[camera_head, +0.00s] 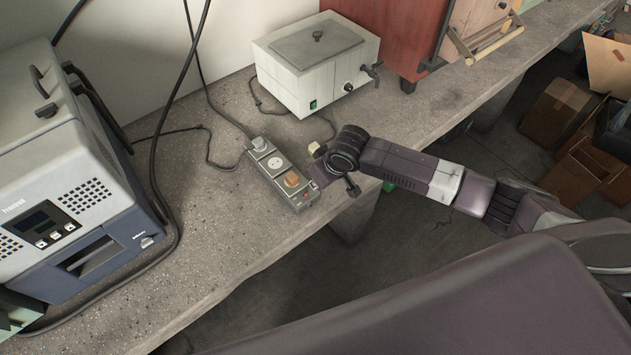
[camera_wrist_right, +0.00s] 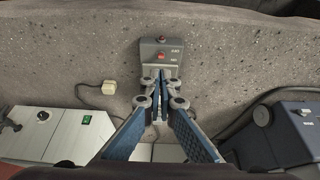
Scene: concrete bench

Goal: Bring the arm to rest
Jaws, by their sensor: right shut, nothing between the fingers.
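My right arm reaches in from the right in the camera_head view, out over the front edge of the concrete bench (camera_head: 228,215). Its gripper (camera_head: 318,178) is close beside the near end of a grey power strip (camera_head: 268,163). In the right wrist view the fingers (camera_wrist_right: 160,84) are shut with nothing between them. They point at the power strip (camera_wrist_right: 151,54) and cover part of it. I cannot tell whether they touch it. My left gripper is not in view.
A white lidded box (camera_head: 318,62) stands behind the strip. A blue-grey device (camera_head: 75,190) fills the left. A loose pale plug (camera_head: 314,148) lies close to my gripper. Black cables cross the bench. A red cabinet (camera_head: 398,30) is farther back; cardboard boxes (camera_head: 557,110) stand on the floor.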

